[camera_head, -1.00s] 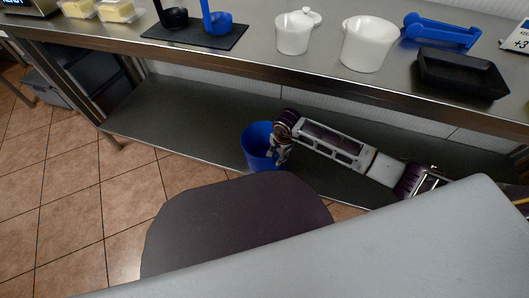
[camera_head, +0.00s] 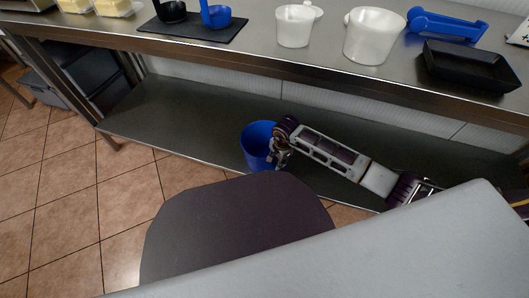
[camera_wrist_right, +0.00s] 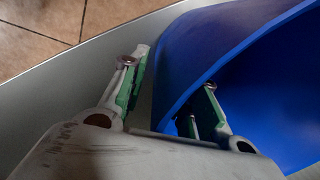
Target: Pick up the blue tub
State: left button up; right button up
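The blue tub (camera_head: 256,143) stands on the lower shelf below the counter, near its front edge. My right gripper (camera_head: 277,157) is at the tub's right side. In the right wrist view the blue tub (camera_wrist_right: 225,45) fills the right half, and my right gripper (camera_wrist_right: 169,75) straddles its wall. One finger is outside the tub and the other is inside. The fingers are spread, with a gap visible between the outer finger and the wall. My left gripper is not in view.
The lower shelf (camera_head: 190,120) is bare left of the tub. The counter's front edge (camera_head: 240,62) runs above my right arm. Tiled floor (camera_head: 70,200) lies at the left.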

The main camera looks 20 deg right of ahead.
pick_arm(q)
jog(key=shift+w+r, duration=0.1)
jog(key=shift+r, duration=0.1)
pick_arm(e)
jog(key=shift+c, duration=0.4)
grip_shut()
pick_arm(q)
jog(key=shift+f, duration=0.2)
pick_arm(e)
jog(key=shift+r, duration=0.15)
jog(key=shift+r+p, duration=2.05)
jog(key=shift+r, duration=2.7)
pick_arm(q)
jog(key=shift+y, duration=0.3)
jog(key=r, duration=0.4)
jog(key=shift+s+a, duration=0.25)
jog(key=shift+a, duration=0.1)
pick_arm(e)
jog(key=shift+r, duration=0.15)
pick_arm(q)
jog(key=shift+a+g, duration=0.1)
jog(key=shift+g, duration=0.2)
